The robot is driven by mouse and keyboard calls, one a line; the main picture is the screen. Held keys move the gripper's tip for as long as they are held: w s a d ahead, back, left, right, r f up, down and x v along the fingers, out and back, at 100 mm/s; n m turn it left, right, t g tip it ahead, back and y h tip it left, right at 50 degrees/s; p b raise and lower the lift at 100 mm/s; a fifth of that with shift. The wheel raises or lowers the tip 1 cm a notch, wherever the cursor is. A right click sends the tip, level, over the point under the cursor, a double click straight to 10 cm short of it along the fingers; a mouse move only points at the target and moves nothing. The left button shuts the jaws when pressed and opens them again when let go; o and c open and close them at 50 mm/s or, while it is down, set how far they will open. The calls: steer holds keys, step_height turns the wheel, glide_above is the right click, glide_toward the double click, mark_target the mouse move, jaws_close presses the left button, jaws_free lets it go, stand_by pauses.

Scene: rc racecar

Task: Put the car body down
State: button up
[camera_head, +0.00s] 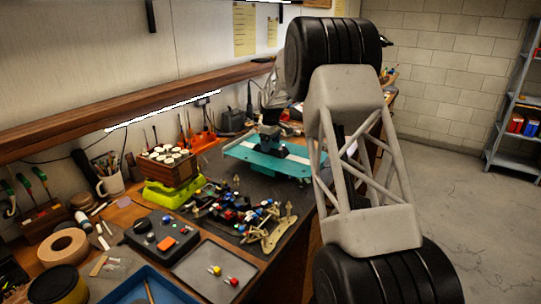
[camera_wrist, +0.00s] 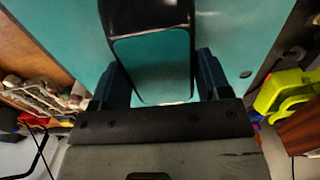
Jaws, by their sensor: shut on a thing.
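The teal car body (camera_head: 245,149) has a white stripe and is level over the dark mat at the back of the bench. It also fills much of the wrist view (camera_wrist: 60,35). My gripper (camera_head: 270,136) points down at its middle. In the wrist view, the fingers (camera_wrist: 160,88) are shut on the raised black-and-teal cockpit part, one on each side. Whether the underside touches the mat or hangs slightly above it, I cannot tell.
The open chassis (camera_head: 240,213), with wires and coloured parts, lies in front of the body. A grey tray (camera_head: 214,271) and a black control box (camera_head: 162,237) are nearer.

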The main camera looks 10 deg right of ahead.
mark_target(271, 154)
steer(key=shift+f, duration=2.5)
steer(key=shift+f, duration=0.15)
steer(key=o, duration=0.9)
step_height(271, 154, up, 12)
steer(key=shift+r, duration=0.1)
steer(key=shift+r, duration=0.1)
